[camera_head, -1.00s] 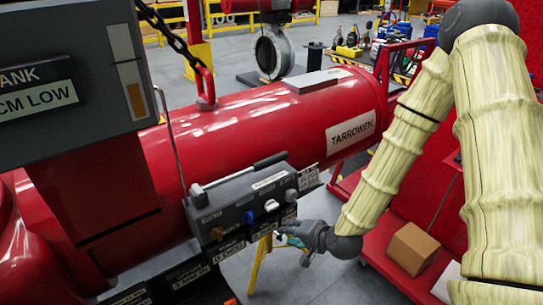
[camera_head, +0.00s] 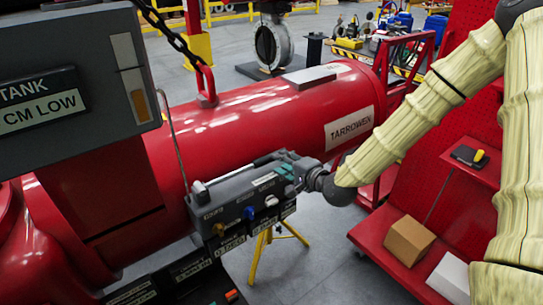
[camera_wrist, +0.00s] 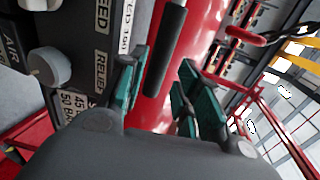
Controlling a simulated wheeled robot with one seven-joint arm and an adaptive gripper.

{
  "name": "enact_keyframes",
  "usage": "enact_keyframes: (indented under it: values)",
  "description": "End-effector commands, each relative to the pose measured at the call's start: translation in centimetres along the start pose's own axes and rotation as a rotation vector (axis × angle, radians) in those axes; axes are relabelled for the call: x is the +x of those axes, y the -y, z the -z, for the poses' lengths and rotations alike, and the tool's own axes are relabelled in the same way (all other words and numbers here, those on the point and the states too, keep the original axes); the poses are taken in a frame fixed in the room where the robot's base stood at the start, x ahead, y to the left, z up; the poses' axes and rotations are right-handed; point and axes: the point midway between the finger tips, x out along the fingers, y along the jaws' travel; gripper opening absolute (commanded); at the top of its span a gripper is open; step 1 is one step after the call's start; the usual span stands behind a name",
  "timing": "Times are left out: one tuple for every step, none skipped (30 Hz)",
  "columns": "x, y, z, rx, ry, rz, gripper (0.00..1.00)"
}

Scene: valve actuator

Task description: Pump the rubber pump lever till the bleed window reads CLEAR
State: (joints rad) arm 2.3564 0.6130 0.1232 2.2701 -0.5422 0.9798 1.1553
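The pump lever shows its dark rubber grip (camera_head: 264,160) along the top of the grey valve block (camera_head: 232,200) in the head view. My gripper (camera_head: 287,168) is at the grip's right end, with its teal fingers partly hidden by the wrist. In the wrist view my gripper (camera_wrist: 163,92) is open, one finger on each side of the black grip (camera_wrist: 167,48). The grip lies ahead between the fingers, with gaps visible on both sides. The block carries blue (camera_head: 249,213) and white (camera_head: 271,201) knobs. I cannot make out a bleed window reading CLEAR.
The red TARROWEN cylinder (camera_head: 270,110) lies behind the block. A grey panel (camera_head: 70,60) with a sign (camera_head: 40,105) reading "TANK" and "CM LOW" stands at left. A chain hangs above the cylinder. A red shelf with a cardboard box (camera_head: 409,240) is at right.

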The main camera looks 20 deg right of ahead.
Motion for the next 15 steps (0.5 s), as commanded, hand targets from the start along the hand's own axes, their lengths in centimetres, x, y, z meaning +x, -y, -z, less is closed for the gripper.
enact_keyframes:
  values:
    - [0.6, 0.1, 0.0, -0.002, 0.001, -0.002, 0.33]
    - [0.9, 0.1, -0.1, -0.001, 0.001, -0.002, 0.33]
    - [1.4, 0.1, -0.1, 0.000, 0.001, -0.001, 0.33]
    - [1.8, 0.1, 0.0, -0.001, 0.001, -0.001, 0.33]
    - [2.2, 0.1, -0.1, -0.002, 0.001, -0.002, 0.33]
    - [2.7, 0.1, -0.1, -0.002, 0.001, -0.002, 0.33]
    - [3.0, 0.1, 0.0, -0.002, 0.001, -0.001, 0.33]
    - [3.4, 0.1, 0.0, -0.002, 0.001, -0.002, 0.33]
    - [3.9, 0.1, -0.1, -0.001, 0.001, -0.002, 0.33]
    - [4.2, 0.1, -0.1, -0.001, 0.001, -0.002, 0.33]
    - [4.5, 0.1, 0.0, -0.002, 0.000, -0.002, 0.33]
    - [4.9, 0.1, 0.0, -0.001, 0.000, -0.002, 0.33]
    - [5.2, 0.0, 0.0, -0.001, 0.000, -0.002, 0.33]
    - [5.5, 0.1, 0.0, -0.001, 0.000, -0.002, 0.33]
    - [5.8, 0.1, 0.0, -0.001, 0.000, -0.001, 0.33]
